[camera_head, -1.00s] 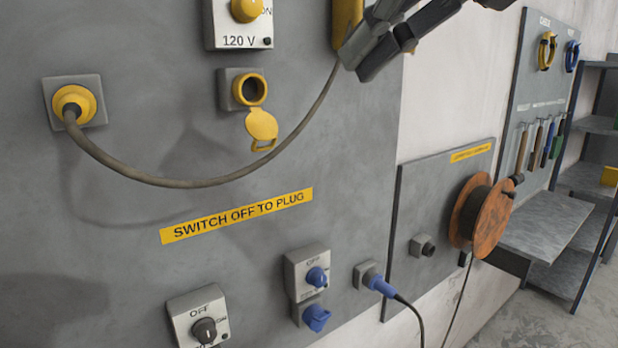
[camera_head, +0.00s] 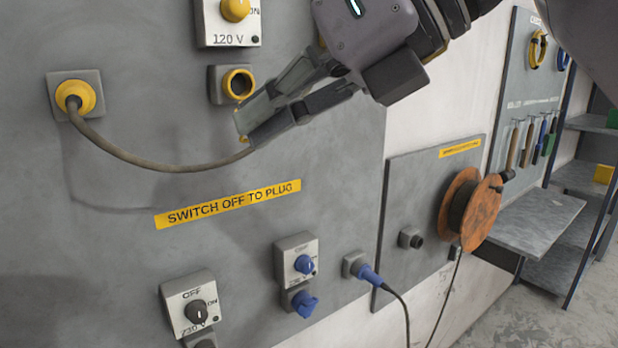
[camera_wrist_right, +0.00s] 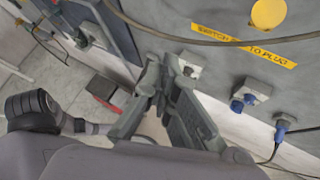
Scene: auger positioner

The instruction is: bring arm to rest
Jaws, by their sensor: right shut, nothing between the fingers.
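My right gripper (camera_head: 247,128) is shut and empty, in front of the grey wall panel (camera_head: 150,130) in the head view. A brown cable (camera_head: 150,163) runs from a yellow plug (camera_head: 74,97) and passes behind the fingers. I cannot tell whether they touch it. The socket's flap is mostly hidden by the fingers. In the right wrist view the shut gripper (camera_wrist_right: 160,66) shows with the cable (camera_wrist_right: 190,41) beyond it. My left gripper is not in view.
A 120 V switch (camera_head: 228,22) is above the socket. A blue switch (camera_head: 302,262), a black-knobbed switch (camera_head: 195,309) and a blue plug (camera_head: 368,275) are lower down. An orange cable reel (camera_head: 470,210) and metal shelves (camera_head: 580,178) stand at right.

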